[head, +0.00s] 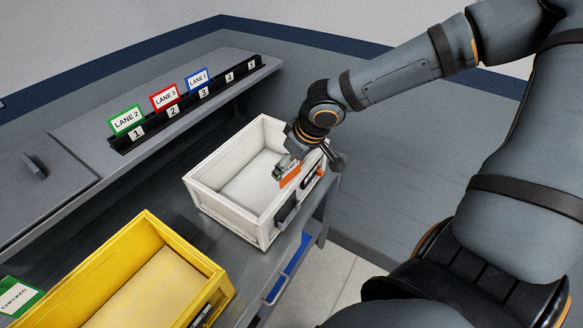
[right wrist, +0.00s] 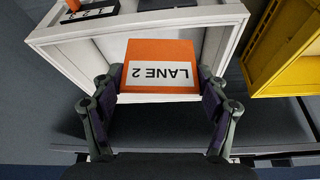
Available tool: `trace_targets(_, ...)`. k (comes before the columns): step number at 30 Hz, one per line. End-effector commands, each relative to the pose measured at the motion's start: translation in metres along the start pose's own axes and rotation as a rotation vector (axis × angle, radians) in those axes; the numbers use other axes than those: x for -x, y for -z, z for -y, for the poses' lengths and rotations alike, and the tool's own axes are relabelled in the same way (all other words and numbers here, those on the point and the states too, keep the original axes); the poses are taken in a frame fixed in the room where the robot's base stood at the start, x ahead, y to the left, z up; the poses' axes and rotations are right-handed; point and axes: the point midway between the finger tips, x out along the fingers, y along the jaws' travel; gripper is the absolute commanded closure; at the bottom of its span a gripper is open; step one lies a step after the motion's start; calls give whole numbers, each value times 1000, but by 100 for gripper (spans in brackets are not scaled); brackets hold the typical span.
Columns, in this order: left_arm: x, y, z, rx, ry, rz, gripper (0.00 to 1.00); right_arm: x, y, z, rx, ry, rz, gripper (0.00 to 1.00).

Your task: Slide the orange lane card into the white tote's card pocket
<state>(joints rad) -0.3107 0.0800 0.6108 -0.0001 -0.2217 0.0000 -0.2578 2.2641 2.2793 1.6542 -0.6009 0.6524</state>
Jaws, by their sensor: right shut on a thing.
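The orange lane card (head: 290,176) is held in my right gripper (head: 292,163) at the near right side of the white tote (head: 205,197). In the right wrist view the card (right wrist: 160,55) reads "LANE 2" upside down, with my right gripper's fingers (right wrist: 160,88) shut on its two side edges. The card is in front of the tote's white wall (right wrist: 215,14). A dark card pocket (head: 286,211) is on that wall, left of and below the card in the head view. I cannot tell whether the card touches the tote. My left gripper is not in view.
A black rack (head: 190,108) with numbered slots holds green, red and blue lane cards. A yellow tote (head: 75,293) stands at the near left, with a green "CHECKED" card (head: 17,297) beside it. A dark plate with digits and an orange square (head: 320,172) is on the white tote's wall.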

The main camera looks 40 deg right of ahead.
Motion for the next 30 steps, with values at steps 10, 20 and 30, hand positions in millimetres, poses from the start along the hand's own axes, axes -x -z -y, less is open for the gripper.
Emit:
trace_targets(10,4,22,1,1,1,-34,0,-38,-14,7,134,66,-5,52)
trace_targets(20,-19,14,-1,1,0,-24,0,-60,-24,7,131,66,-4,52)
trace_targets(30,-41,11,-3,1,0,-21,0,-82,-33,7,129,66,-4,52)
